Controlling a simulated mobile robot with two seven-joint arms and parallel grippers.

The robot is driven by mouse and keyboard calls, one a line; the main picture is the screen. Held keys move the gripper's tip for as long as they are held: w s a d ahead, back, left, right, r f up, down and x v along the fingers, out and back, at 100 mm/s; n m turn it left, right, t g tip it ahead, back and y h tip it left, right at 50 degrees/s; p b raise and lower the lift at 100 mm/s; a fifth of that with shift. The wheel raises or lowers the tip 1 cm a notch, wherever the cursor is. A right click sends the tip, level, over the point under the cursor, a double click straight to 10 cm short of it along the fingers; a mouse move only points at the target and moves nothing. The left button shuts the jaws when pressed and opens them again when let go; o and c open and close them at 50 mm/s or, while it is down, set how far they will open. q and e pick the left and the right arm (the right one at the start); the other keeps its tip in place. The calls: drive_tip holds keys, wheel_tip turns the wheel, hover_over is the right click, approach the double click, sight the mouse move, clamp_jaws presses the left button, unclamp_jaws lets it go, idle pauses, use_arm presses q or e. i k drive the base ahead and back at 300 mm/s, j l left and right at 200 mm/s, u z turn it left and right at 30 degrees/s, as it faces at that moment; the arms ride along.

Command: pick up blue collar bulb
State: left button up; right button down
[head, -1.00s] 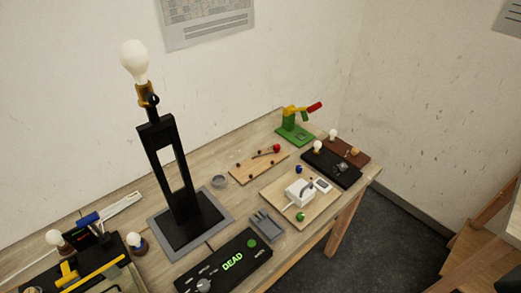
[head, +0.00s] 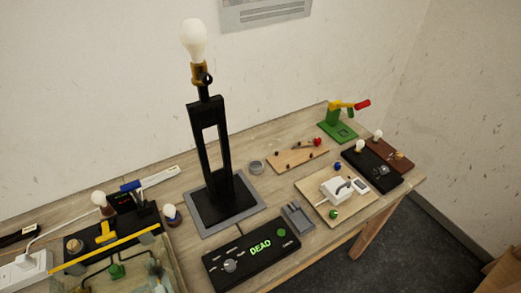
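A white bulb with a dark, bluish collar (head: 171,214) stands upright on the table at the left, just left of the tall lamp's base. It looks like the blue collar bulb, though the collar is small in the picture. Another white bulb with a reddish-brown collar (head: 100,201) stands further left. Neither of my grippers shows in the head view.
A tall black lamp (head: 195,130) with a white bulb stands on a grey-edged base. A black box reading DEAD (head: 252,257) lies in front. A yellow bar (head: 112,250) crosses the left front. A white power strip (head: 25,272) lies far left. Boards with parts fill the right.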

sight(168, 210)
drive_tip(key=u, duration=0.9)
drive_tip(key=i+j+z, duration=0.2)
drive_tip(key=j+z, duration=0.2)
drive_tip(key=j, duration=0.25)
drive_tip(key=i, duration=0.4)
